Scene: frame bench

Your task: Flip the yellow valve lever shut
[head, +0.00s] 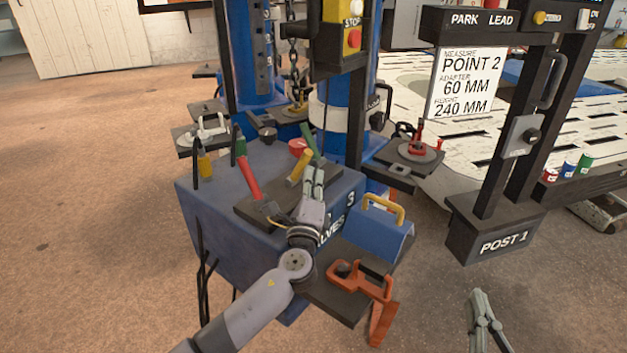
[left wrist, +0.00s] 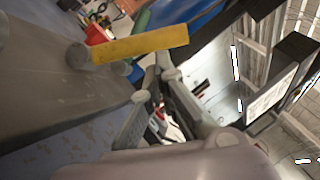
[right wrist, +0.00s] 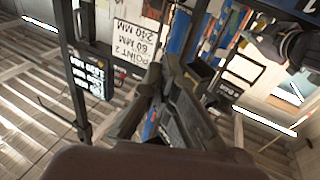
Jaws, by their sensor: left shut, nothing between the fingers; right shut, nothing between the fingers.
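The yellow valve lever (head: 300,167) stands tilted on a dark plate on top of the blue valve box, between a red lever (head: 247,178) and a green one (head: 310,148). My left gripper (head: 314,170) is shut and empty, just right of the yellow lever. In the left wrist view the yellow lever (left wrist: 140,44) crosses just beyond the fingertips (left wrist: 160,73); I cannot tell whether they touch it. My right gripper (head: 478,294) is shut and empty, low at the right, away from the box. Its fingers also show in the right wrist view (right wrist: 163,70).
The blue valve box (head: 205,207) carries a side shelf with an orange clamp-like tool (head: 380,293) and a blue block with a yellow handle (head: 384,208). Blue columns stand behind. The dark POST 1 stand (head: 475,240) is at right. Floor at left is clear.

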